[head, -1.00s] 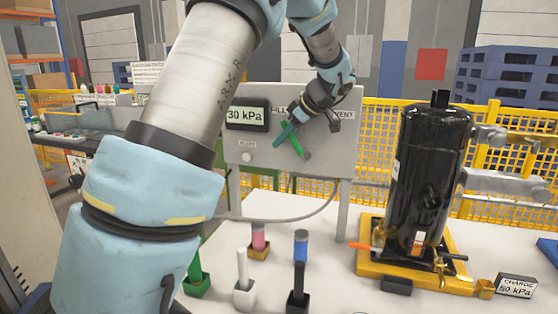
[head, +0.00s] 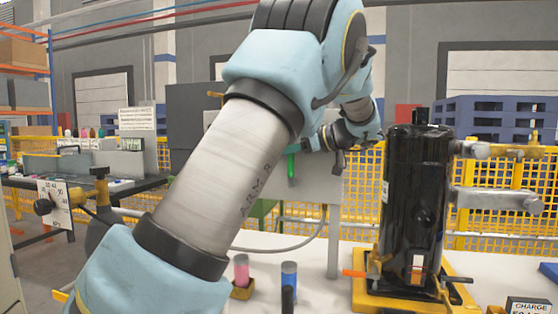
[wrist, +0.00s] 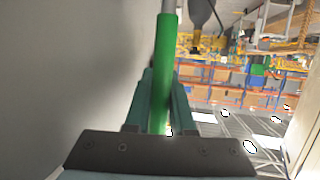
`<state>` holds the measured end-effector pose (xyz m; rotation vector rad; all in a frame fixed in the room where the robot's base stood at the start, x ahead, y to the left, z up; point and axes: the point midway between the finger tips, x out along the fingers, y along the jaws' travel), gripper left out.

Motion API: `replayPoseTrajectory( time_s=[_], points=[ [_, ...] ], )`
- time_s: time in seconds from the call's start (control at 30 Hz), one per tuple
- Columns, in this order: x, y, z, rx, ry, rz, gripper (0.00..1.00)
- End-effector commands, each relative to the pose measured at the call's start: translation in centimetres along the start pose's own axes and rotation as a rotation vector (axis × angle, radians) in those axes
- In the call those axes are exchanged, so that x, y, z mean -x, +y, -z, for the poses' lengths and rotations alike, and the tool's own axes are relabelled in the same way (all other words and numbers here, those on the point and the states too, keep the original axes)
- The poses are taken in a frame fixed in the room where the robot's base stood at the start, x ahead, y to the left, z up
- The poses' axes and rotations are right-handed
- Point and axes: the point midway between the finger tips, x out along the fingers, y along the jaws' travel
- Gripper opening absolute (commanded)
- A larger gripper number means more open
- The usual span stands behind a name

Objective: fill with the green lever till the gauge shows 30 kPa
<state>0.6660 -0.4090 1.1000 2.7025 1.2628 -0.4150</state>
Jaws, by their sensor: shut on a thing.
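The green lever (head: 291,165) hangs almost upright at the front of the grey panel (head: 322,195) in the head view. It also runs up the middle of the wrist view (wrist: 165,65). My gripper (head: 303,150) is at the panel, partly hidden by my arm. In the wrist view its teal fingers (wrist: 162,100) lie on both sides of the lever and are shut on it. The gauge display on the panel is hidden behind my arm, so its reading cannot be seen now.
The black compressor (head: 412,200) stands on a yellow base (head: 362,300) at the right. A charge card (head: 528,306) is cut off at the lower right. Pink (head: 242,272) and blue (head: 289,275) cylinders stand on the table.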

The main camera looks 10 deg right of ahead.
Motion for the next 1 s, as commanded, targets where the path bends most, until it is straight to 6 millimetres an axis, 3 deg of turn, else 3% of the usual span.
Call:
replayPoseTrajectory(
  time_s=[0.37,0.4,0.5,0.8,1.0],
  points=[
    [0.0,0.0,0.0,-0.001,0.004,0.000,0.00],
    [0.0,0.0,0.0,-0.001,0.004,0.000,0.24],
    [0.0,0.0,0.0,-0.001,0.003,0.000,0.35],
    [0.3,0.0,-0.1,-0.001,0.003,-0.001,0.35],
    [3.1,0.1,-0.2,-0.001,0.003,-0.004,0.35]
  ],
)
